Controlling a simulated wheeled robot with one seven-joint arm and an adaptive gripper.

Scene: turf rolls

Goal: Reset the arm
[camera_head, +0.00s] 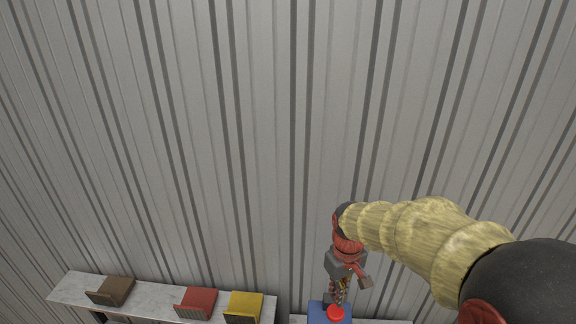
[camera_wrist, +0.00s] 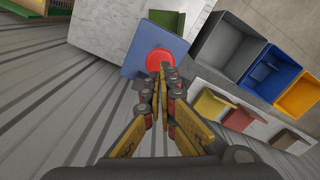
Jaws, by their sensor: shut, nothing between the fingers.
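My gripper (camera_head: 339,296) hangs from my yellow-sleeved arm at the lower right of the head view, fingers pointing down. In the wrist view my gripper (camera_wrist: 165,75) has its fingers together with nothing between them. A red round button (camera_wrist: 159,60) on a blue square base (camera_wrist: 140,72) lies just beyond the fingertips. In the head view the red button (camera_head: 336,313) and blue base (camera_head: 318,312) show right below the fingertips. I cannot tell whether the fingertips touch the button.
A grey shelf (camera_head: 70,290) holds brown (camera_head: 115,289), red (camera_head: 196,302) and yellow (camera_head: 244,306) holders. Grey (camera_wrist: 226,48), blue (camera_wrist: 270,75) and orange (camera_wrist: 298,95) bins show in the wrist view. A green piece (camera_wrist: 155,30) stands behind the blue base. A corrugated wall (camera_head: 230,120) stands behind.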

